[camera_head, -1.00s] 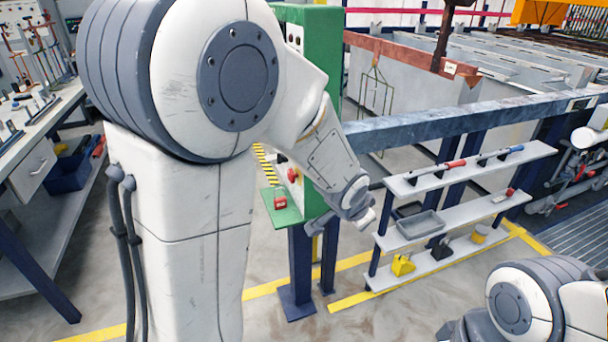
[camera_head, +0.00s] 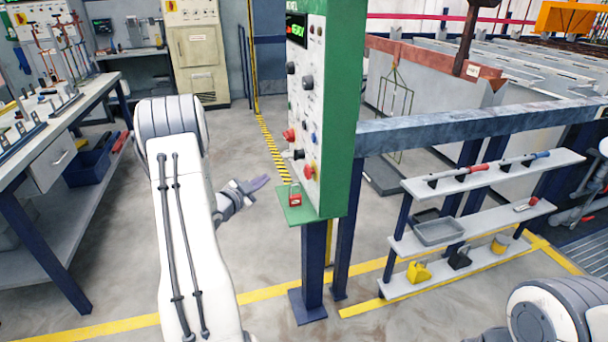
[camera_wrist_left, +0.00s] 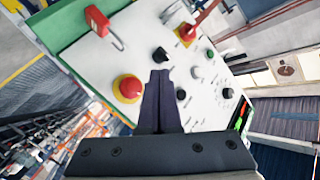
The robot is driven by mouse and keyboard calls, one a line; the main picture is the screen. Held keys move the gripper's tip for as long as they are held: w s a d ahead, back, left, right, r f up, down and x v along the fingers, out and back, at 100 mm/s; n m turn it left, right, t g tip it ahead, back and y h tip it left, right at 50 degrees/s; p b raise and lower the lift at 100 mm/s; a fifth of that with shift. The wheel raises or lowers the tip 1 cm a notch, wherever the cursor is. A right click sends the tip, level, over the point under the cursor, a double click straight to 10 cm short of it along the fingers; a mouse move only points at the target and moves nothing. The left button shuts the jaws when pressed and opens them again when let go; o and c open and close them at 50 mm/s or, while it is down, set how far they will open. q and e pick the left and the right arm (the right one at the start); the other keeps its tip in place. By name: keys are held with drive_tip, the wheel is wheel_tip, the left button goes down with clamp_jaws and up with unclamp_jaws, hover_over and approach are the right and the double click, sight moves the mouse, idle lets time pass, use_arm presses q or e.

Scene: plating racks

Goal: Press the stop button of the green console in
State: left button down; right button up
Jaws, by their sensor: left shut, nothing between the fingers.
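The green console (camera_head: 338,110) stands on a dark blue post in the middle of the head view, its pale panel (camera_head: 299,110) facing left. A red mushroom button with a yellow collar (camera_head: 310,170) is low on the panel; it also shows in the left wrist view (camera_wrist_left: 128,88), left of the fingers. My left gripper (camera_head: 260,183) is shut and empty, left of the console and apart from it in the head view. In the left wrist view its fingers (camera_wrist_left: 160,74) point towards the panel, a black knob just beyond the tips.
A red padlock (camera_head: 294,198) hangs by the console's green ledge. A red handle on a yellow plate (camera_wrist_left: 187,32) and several knobs share the panel. A shelf rack (camera_head: 490,175) stands right of the console, a workbench (camera_head: 60,135) at left. The floor between bench and console is clear.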

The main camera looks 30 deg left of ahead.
sight(306, 172)
use_arm(q)
drive_tip(key=w+d, duration=0.5)
drive_tip(key=w, duration=0.1)
drive_tip(key=shift+w+d, duration=0.35)
drive_tip(key=shift+d, duration=0.05)
idle(0.6)
drive_tip(key=shift+w+d, duration=0.1)
drive_tip(key=shift+w, duration=0.05)
idle(1.4)
drive_tip(key=shift+w+d+b, duration=0.2)
drive_tip(key=shift+b, duration=0.1)
drive_tip(key=shift+w+d, duration=0.3)
drive_tip(key=shift+w, duration=0.05)
idle(0.8)
drive_tip(key=shift+a, duration=0.1)
drive_tip(key=shift+s+a+b, duration=0.3)
drive_tip(key=shift+s+a, duration=0.2)
drive_tip(key=shift+s, duration=0.2)
